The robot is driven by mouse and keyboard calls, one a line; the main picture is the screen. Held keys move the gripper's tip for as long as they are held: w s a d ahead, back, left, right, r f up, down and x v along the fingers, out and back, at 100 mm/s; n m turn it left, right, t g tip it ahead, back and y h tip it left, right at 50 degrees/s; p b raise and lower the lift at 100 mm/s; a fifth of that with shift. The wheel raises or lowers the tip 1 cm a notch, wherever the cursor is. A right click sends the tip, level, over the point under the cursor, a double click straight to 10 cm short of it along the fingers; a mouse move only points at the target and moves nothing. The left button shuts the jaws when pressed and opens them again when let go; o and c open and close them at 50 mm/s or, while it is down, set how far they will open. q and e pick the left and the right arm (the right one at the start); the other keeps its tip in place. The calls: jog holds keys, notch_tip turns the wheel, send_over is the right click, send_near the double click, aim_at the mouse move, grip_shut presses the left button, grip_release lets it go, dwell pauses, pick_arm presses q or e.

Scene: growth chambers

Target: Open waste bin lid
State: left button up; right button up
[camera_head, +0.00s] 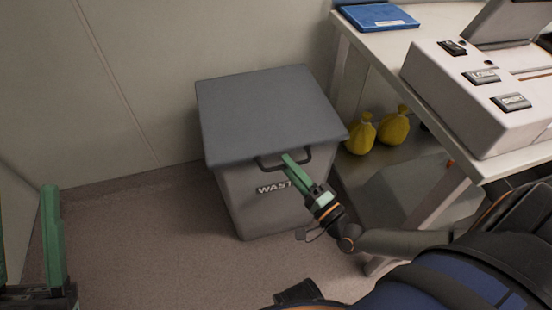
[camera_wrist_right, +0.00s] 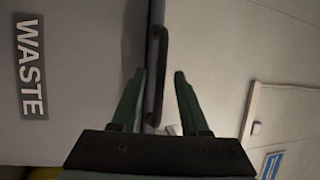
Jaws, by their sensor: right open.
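The grey waste bin (camera_head: 235,200) stands on the floor against the wall, with its flat dark grey lid (camera_head: 265,110) closed. A dark bar handle (camera_head: 268,166) sits at the lid's front edge, above the WASTE label. My right gripper (camera_head: 291,160) is at this handle, its fingers open. In the right wrist view the handle (camera_wrist_right: 163,45) runs between the two green fingers of the right gripper (camera_wrist_right: 159,78), with gaps visible on both sides. My left gripper (camera_head: 28,235) is low at the left edge, partly cut off, its two green fingers apart and empty.
A white table (camera_head: 440,30) stands right of the bin, carrying a labelled device (camera_head: 480,95) and a blue item (camera_head: 378,17). Two yellow bags (camera_head: 393,128) rest on its lower shelf. The wall (camera_head: 170,60) is close behind the bin. Floor (camera_head: 140,230) left of the bin is clear.

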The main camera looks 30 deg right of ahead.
jog(key=shift+w+a+r, duration=0.1)
jog(key=shift+w, duration=0.4)
grip_shut()
dwell(1.3)
